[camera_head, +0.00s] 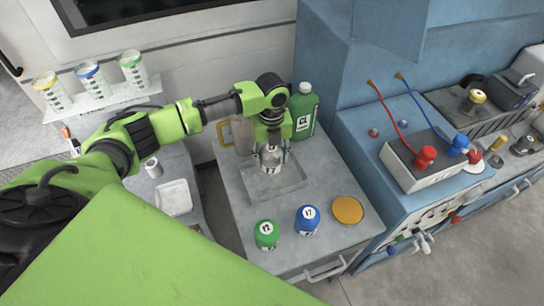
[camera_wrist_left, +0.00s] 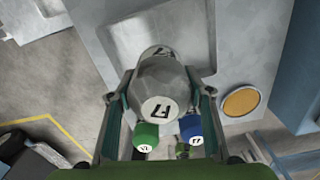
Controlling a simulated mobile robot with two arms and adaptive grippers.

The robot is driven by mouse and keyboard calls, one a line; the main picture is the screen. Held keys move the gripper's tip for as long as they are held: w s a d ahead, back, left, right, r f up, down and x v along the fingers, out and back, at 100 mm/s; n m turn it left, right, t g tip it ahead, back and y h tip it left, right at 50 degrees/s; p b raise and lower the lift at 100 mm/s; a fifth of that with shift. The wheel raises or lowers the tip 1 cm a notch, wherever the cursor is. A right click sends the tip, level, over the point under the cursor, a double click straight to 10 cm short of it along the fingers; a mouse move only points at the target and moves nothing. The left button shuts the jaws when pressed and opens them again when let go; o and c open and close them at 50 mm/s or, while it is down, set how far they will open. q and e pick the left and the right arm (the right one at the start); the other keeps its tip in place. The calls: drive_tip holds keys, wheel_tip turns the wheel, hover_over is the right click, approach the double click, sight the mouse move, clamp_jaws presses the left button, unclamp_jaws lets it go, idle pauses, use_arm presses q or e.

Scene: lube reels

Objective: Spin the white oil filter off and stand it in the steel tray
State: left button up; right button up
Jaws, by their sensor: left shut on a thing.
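The white oil filter (camera_head: 270,161), with a grey upper part and dark-lettered labels, is between the fingers of my left gripper (camera_head: 271,146). In the left wrist view the filter (camera_wrist_left: 162,86) fills the space between the two fingers (camera_wrist_left: 158,94), which are shut on it. The steel tray (camera_head: 290,188) is a shallow square tray on the grey bench, and its floor shows in the left wrist view (camera_wrist_left: 190,30). The filter is upright over the tray; whether its base touches the tray floor I cannot tell. My right gripper is not in view.
A green filter (camera_head: 266,234), a blue filter (camera_head: 307,220) and an orange disc (camera_head: 348,210) are in front of the tray. A green jug (camera_head: 303,110) and a clear pitcher (camera_head: 241,136) stand behind it. A blue bench with a grey box (camera_head: 418,170) is at right.

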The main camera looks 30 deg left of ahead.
use_arm(q)
wheel_tip(320, 180, down, 2)
drive_tip(key=shift+f+b, duration=0.15)
drive_tip(key=shift+b, duration=0.65)
wheel_tip(320, 180, down, 2)
drive_tip(key=shift+f+b, duration=0.1)
drive_tip(key=shift+b, duration=0.4)
drive_tip(key=shift+f+b, duration=0.45)
drive_tip(key=shift+f, duration=0.65)
drive_tip(key=shift+f, duration=0.5)
drive_tip(key=o, duration=1.4)
